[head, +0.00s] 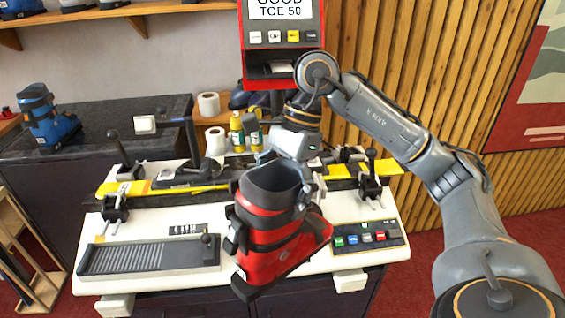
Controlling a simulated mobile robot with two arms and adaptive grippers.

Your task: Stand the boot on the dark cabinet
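The red and black ski boot (275,232) hangs roughly upright, slightly tilted, in front of the white bench, its toe to the right. My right gripper (304,190) comes down from above and is shut on the boot's upper cuff; the fingertips are partly hidden by the cuff. The dark cabinet (88,112) stands at the left behind the bench, with a speckled dark top. My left gripper is not in view.
A blue boot (46,118) stands at the cabinet's left end, and a small white box (145,124) sits on its right part. The top between them is clear. The white bench (150,212) carries clamps, a yellow ski (210,187) and a button panel (368,237).

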